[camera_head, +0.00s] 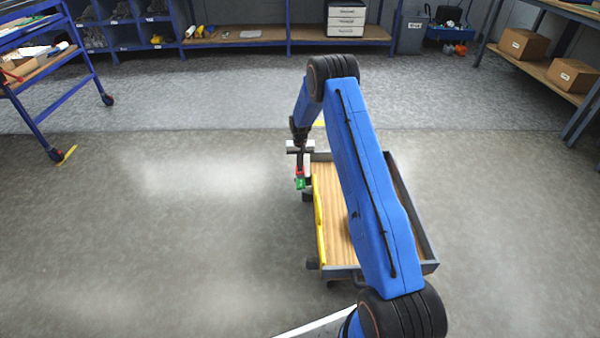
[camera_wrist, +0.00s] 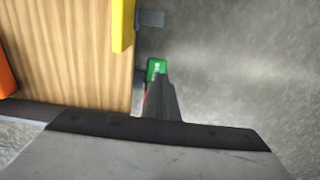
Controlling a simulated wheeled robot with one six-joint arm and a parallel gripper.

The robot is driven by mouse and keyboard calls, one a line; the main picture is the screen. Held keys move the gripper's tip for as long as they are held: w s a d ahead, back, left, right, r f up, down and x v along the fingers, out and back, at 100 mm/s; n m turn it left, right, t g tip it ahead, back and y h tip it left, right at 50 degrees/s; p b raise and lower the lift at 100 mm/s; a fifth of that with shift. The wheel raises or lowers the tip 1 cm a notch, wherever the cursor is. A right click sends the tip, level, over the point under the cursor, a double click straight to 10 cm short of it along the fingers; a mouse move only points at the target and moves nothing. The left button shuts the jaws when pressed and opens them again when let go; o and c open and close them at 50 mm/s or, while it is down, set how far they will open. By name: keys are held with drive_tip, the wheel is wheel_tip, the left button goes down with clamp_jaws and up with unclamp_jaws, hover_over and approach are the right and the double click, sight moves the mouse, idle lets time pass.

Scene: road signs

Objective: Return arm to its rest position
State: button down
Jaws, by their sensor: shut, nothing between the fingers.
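My blue arm reaches forward over a cart (camera_head: 328,215) with a wooden top and dark raised edges. My gripper (camera_head: 300,184) hangs beside the cart's left edge, toward its far end, and points down. It is shut and empty, with red and green on its fingers. In the wrist view the green fingertip (camera_wrist: 157,68) shows just right of the cart's wooden top (camera_wrist: 70,60), over the grey floor. The arm hides much of the cart's right half in the head view.
A yellow bar (camera_head: 320,228) runs along the cart's left side; its end shows in the wrist view (camera_wrist: 122,25). An orange thing (camera_wrist: 6,80) sits at the wrist view's left edge. Shelves (camera_head: 250,36) line the back, and a rack with boxes (camera_head: 524,44) stands at right.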

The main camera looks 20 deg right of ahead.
drive_tip(key=shift+s+r, duration=0.15)
drive_tip(key=shift+r, duration=0.5)
drive_tip(key=s+a+r, duration=0.2)
drive_tip(key=s+r, duration=0.3)
drive_tip(key=r, duration=0.6)
drive_tip(key=s+a+r+n+t, duration=0.1)
drive_tip(key=s+r, duration=0.3)
drive_tip(key=r, duration=0.6)
drive_tip(key=s+a+r, duration=0.2)
drive_tip(key=s+r, duration=0.3)
drive_tip(key=r, duration=0.6)
drive_tip(key=s+a+r+n+t, duration=0.1)
drive_tip(key=s+a+r+t, duration=0.1)
drive_tip(key=s+r, duration=1.3)
drive_tip(key=s+a+n+t, duration=0.1)
drive_tip(key=s+a, duration=0.1)
drive_tip(key=s, duration=3)
drive_tip(key=shift+s+a+n, duration=0.3)
drive_tip(key=shift+s+a, duration=0.05)
drive_tip(key=shift+a, duration=0.05)
